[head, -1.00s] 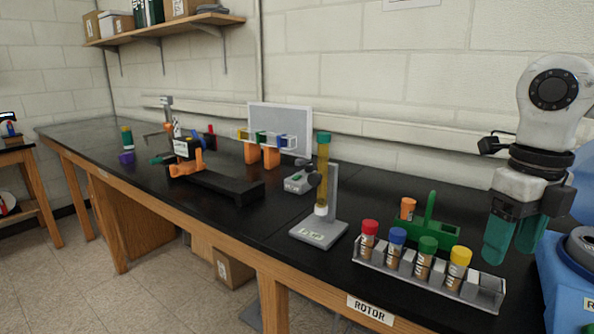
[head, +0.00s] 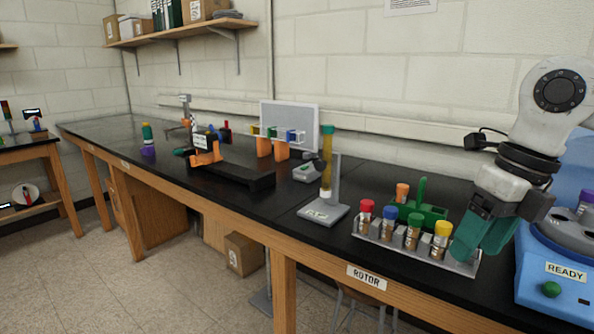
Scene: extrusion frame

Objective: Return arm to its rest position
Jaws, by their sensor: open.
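My gripper (head: 478,246) hangs at the right of the head view, with its teal fingers pointing down and left. It is open, and nothing shows between the fingers. The fingers are in front of the right end of a grey rack (head: 400,252) and hide that end. The rack holds vials with red, blue, green and yellow caps; the yellow-capped vial (head: 440,240) is close to the left of the fingers. I cannot tell how high the fingers are above the bench.
A blue machine marked READY (head: 560,285) stands to the right of my gripper. A green holder (head: 420,212) with an orange-capped vial is behind the rack. A grey stand with a tall amber tube (head: 327,165) is to the left. The black bench (head: 280,204) has bare space at its front.

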